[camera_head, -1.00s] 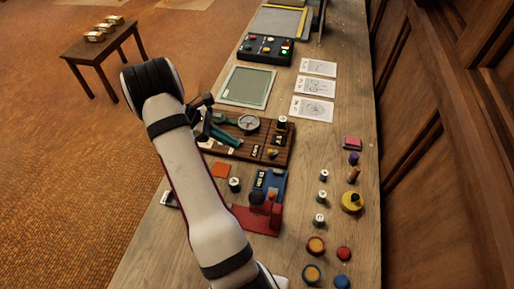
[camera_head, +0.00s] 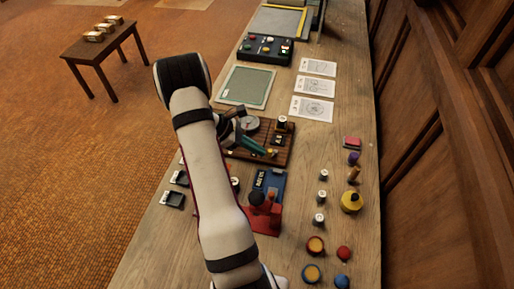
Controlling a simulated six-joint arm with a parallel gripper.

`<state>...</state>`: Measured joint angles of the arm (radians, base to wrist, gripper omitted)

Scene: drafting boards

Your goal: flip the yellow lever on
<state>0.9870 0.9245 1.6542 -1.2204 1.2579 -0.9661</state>
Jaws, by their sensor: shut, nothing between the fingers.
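A dark brown wooden board (camera_head: 283,160) lies on the bench, partly hidden by my arm. A small yellow piece, which looks like the yellow lever (camera_head: 272,153), is on its right part. It is too small to tell which way it is set. My gripper (camera_head: 265,155), with teal fingers, is shut and empty over the board. Its tips appear just left of the yellow lever; I cannot tell whether they touch it.
A round gauge (camera_head: 250,125) and a white-topped knob (camera_head: 281,122) are on the board near my gripper. A blue block (camera_head: 270,185) and a red stand (camera_head: 266,218) lie nearer. Several knobs stand at the right, including a yellow one (camera_head: 351,202).

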